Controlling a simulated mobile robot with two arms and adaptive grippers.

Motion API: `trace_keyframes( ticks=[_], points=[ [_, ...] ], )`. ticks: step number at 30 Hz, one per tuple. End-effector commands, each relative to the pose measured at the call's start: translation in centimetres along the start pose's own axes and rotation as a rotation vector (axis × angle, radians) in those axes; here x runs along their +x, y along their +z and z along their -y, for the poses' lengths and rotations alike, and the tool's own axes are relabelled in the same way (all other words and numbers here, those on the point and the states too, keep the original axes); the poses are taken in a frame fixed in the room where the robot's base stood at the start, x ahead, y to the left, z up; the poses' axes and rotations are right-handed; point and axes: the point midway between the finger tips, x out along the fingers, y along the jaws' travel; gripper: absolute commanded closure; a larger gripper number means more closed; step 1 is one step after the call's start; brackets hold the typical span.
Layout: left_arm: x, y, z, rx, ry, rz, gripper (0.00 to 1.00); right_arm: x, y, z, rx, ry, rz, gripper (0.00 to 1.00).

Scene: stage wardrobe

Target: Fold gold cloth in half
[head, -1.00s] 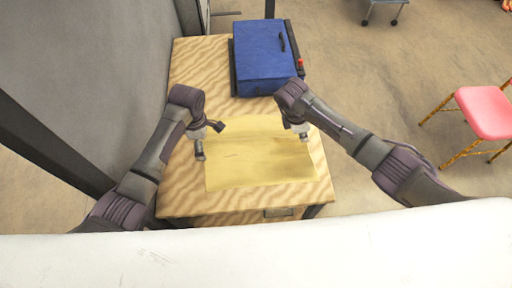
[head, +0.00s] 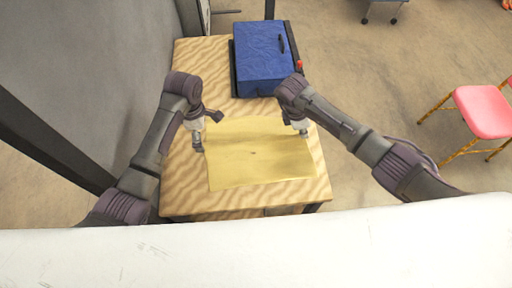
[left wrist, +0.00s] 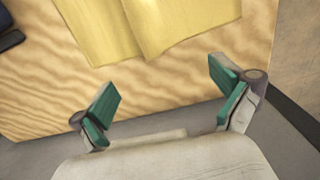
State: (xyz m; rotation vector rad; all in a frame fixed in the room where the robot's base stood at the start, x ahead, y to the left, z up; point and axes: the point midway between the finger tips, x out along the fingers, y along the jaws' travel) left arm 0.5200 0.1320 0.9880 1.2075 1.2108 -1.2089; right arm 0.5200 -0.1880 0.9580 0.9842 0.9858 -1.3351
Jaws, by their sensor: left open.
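The gold cloth (head: 250,160) lies spread over the near half of the wooden table in the head view. Its near-left part also shows at the top of the left wrist view (left wrist: 180,22), with a step or crease line in its edge. My left gripper (head: 206,130) is open at the cloth's left edge, and the left wrist view (left wrist: 166,95) shows its green-padded fingers apart with nothing between them. My right gripper (head: 298,125) is over the cloth's far right part. Its fingers are too small to tell whether they hold cloth.
A blue case (head: 263,58) with a dark handle stands at the table's far end. The wooden table (head: 205,75) is bare at far left and along its near edge. A grey wall runs along the left. A pink chair (head: 484,110) stands on the floor at right.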

Motion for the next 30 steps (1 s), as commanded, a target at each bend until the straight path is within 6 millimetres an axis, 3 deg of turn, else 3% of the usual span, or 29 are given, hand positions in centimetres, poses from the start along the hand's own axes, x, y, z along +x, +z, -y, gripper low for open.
trace_keyframes(
  ticks=[15,27,30],
  points=[
    [-6.9,0.0,-0.1,0.000,0.002,0.001,0.00,0.0,0.0,0.0,0.000,0.000,0.000,1.00],
    [-7.7,0.0,-0.1,0.000,0.000,0.000,0.00,0.0,0.0,0.0,0.000,-0.001,0.000,1.00],
    [-7.7,0.0,-0.1,0.000,0.000,0.000,0.00,0.0,0.0,0.0,0.000,0.000,0.000,0.80]
  ],
)
